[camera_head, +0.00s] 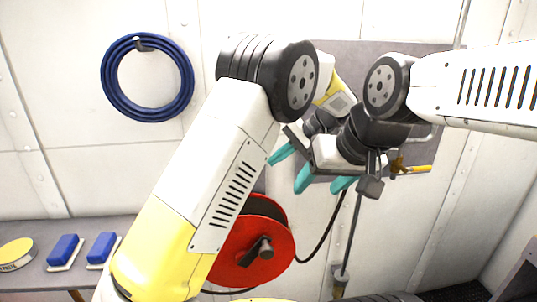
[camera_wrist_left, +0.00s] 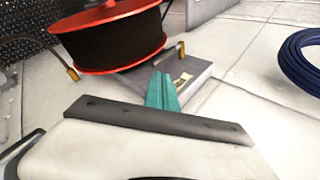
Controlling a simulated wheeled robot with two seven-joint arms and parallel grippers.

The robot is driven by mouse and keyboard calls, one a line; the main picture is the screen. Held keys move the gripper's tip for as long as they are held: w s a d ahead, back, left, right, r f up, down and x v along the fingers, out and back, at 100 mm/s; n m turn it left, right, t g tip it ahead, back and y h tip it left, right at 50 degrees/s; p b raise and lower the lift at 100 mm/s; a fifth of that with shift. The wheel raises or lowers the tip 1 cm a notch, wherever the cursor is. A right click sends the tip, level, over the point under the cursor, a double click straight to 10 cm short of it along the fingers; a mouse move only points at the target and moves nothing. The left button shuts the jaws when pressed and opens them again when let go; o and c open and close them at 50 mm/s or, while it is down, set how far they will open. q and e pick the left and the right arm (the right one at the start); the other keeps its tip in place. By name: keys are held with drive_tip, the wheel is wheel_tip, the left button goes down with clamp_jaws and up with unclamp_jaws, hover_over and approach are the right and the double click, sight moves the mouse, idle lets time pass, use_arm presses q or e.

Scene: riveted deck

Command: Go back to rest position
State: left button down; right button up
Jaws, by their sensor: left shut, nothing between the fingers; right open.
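My left gripper (camera_head: 274,160) has teal fingers that show just left of the other gripper in the head view, partly hidden behind its own arm. It is shut and empty. In the left wrist view its teal fingers (camera_wrist_left: 162,92) are together, pointing toward a red reel. My right gripper (camera_head: 320,188) is open and empty, with two teal fingers spread apart and pointing down. The two grippers are close together in front of the wall, and I cannot tell whether they touch.
A red cable reel (camera_head: 232,258) is below the grippers. A blue hose coil (camera_head: 107,85) hangs on the wall. A bench (camera_head: 35,283) at lower left bears two blue brushes (camera_head: 65,249) and a yellow tin (camera_head: 15,252). A yellow-handled tool (camera_head: 418,169) is right of the grippers.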

use_arm(q)
drive_tip(key=s+a+r+n+g+h, duration=0.1)
drive_tip(key=s+a+r+h, duration=0.3)
drive_tip(key=a, duration=0.5)
drive_tip(key=s+a+r+n+h, duration=0.1)
drive_tip(key=s+a+r+h, duration=0.2)
drive_tip(key=s+a, duration=0.4)
drive_tip(key=s+a+n+t+h, duration=0.1)
drive_tip(key=s+a+t+h, duration=0.1)
drive_tip(key=s, duration=0.5)
drive_tip(key=s+a+n+t+h, duration=0.1)
drive_tip(key=s+a+t, duration=0.1)
drive_tip(key=s+a, duration=0.3)
drive_tip(key=shift+s+a+r+n+h, duration=0.2)
drive_tip(key=shift+s+n+h, duration=0.15)
drive_tip(key=shift+s, duration=0.8)
